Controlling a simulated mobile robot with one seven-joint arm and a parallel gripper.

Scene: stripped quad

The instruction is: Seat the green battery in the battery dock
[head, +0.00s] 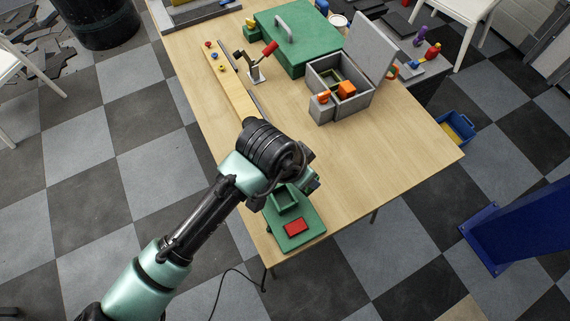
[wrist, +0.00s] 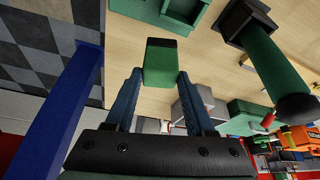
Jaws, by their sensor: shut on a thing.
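The green battery (wrist: 160,62) shows in the wrist view as a green block with a darker end, between the blue fingers of my gripper (wrist: 159,76). My gripper is shut on it. In the head view my wrist hides the fingers and the battery. The battery dock (head: 308,225) is a green plate at the table's near edge, with an open-topped green socket (head: 285,200) and a red pad (head: 295,227). My wrist is just above and beyond the socket. A green walled part (wrist: 160,10) at the top of the wrist view appears to be the dock, apart from the battery.
A green rod (wrist: 270,60) in a black base stands right in the wrist view. An open grey box (head: 335,80) with orange things, a green case (head: 290,45) and a small lever (head: 255,70) are farther back. The table's right middle (head: 390,150) is clear.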

